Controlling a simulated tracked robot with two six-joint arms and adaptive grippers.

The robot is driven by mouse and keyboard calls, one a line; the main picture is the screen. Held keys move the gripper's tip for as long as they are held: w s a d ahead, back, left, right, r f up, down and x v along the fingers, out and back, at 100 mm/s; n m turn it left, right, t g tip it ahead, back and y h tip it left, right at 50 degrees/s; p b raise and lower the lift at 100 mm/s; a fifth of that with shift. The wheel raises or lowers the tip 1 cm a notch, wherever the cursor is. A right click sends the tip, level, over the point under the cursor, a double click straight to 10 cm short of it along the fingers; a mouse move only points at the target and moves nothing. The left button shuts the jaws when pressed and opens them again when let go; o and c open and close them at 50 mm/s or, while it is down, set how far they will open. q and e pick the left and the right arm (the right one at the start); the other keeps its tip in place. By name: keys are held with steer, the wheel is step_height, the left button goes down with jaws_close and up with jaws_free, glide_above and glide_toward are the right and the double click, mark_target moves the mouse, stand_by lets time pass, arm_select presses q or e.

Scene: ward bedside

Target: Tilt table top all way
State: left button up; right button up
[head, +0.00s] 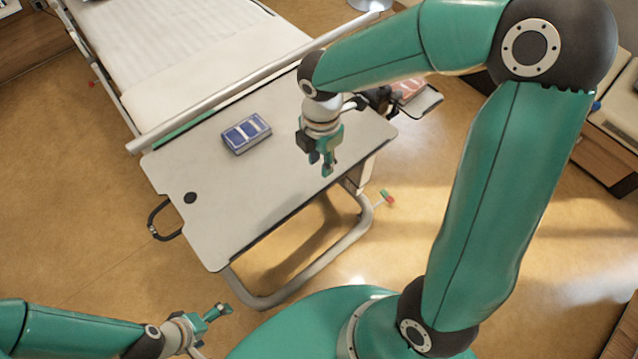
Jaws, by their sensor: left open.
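The overbed table top (220,210) is a pale grey board on a curved metal frame, in the middle of the head view. It looks about level, though its exact angle is hard to judge from above. My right gripper (327,172) points down at the board's near edge, right of centre. I cannot tell whether it touches the board, and its finger gap does not show clearly. My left gripper (214,330) is open and empty, low at the left, in front of the table and apart from it.
A blue book or box (246,134) lies on the board. The bed (190,50) with its rail stands behind. A black loop handle (160,222) sticks out at the board's left end. A small tray (418,103) is at the right end. Floor is free at left and right.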

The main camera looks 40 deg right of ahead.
mark_target(320, 190)
step_height(320, 190, down, 11)
steer(key=shift+r+b, duration=0.1)
steer(key=shift+b, duration=0.35)
jaws_close()
